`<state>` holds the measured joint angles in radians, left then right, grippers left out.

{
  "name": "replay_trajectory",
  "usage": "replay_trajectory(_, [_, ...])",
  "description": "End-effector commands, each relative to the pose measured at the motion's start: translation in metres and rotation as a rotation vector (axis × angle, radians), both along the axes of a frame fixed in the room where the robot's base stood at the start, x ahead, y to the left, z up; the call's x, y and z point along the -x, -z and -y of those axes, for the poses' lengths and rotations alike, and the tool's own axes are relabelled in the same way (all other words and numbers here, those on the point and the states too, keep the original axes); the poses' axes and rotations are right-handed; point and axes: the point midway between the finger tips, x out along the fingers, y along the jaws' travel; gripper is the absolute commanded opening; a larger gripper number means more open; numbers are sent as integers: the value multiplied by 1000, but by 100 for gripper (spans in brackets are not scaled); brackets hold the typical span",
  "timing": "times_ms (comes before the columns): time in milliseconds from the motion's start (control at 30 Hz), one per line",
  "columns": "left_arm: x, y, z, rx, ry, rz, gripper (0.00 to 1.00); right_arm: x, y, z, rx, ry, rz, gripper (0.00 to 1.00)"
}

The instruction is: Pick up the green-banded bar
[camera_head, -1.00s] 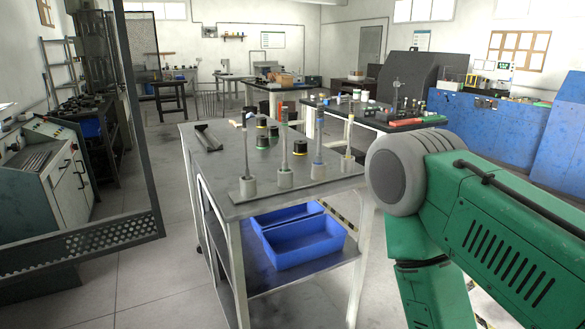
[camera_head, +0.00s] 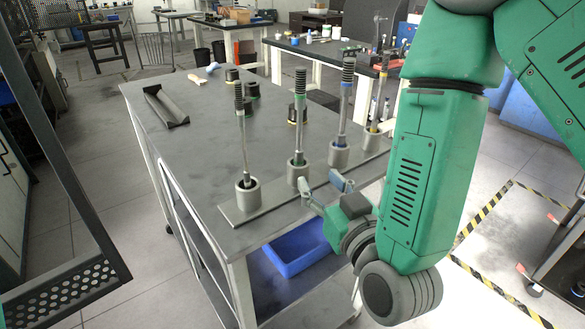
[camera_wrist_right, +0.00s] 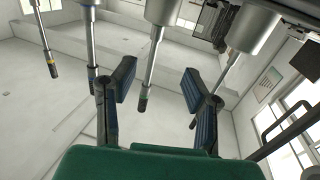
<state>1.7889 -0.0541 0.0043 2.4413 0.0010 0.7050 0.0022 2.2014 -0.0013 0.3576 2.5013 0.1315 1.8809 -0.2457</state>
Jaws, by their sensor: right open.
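The green-banded bar (camera_head: 299,115) stands upright in the second cup from the left on the rack plate (camera_head: 243,211); it has a dark ribbed top. My right gripper (camera_head: 322,184) is open in front of the rack, low near the cups, with its fingers toward this bar. In the right wrist view, which looks upside down, the green-banded bar (camera_wrist_right: 151,65) shows between the open fingers of my right gripper (camera_wrist_right: 160,86). I cannot tell whether it is touched. My left gripper is not in view.
A dark-tipped bar (camera_head: 242,135) stands to the left, a blue-banded bar (camera_head: 345,100) and a yellow-banded bar (camera_head: 380,95) to the right. Black-and-yellow pots stand behind the rack. A dark angled tray (camera_head: 165,106) lies on the table (camera_head: 200,160). A blue bin (camera_head: 297,250) sits below.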

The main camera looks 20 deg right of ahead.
Motion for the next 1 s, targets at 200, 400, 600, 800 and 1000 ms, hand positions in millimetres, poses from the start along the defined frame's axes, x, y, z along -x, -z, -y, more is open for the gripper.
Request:
replay_trajectory(200, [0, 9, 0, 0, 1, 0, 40, -40, -1, -3, -1, 2, 2, 41])
replay_trajectory(400, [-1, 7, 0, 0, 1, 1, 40, -65, 0, -10, 4, 0, -2, 41])
replay_trajectory(600, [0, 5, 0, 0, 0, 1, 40, -79, 1, -13, 5, 0, -3, 41])
replay_trajectory(800, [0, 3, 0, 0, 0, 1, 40, -110, 4, -12, 2, 0, -2, 41])
replay_trajectory(1000, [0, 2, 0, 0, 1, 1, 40, -120, 5, -12, 1, 0, -3, 41])
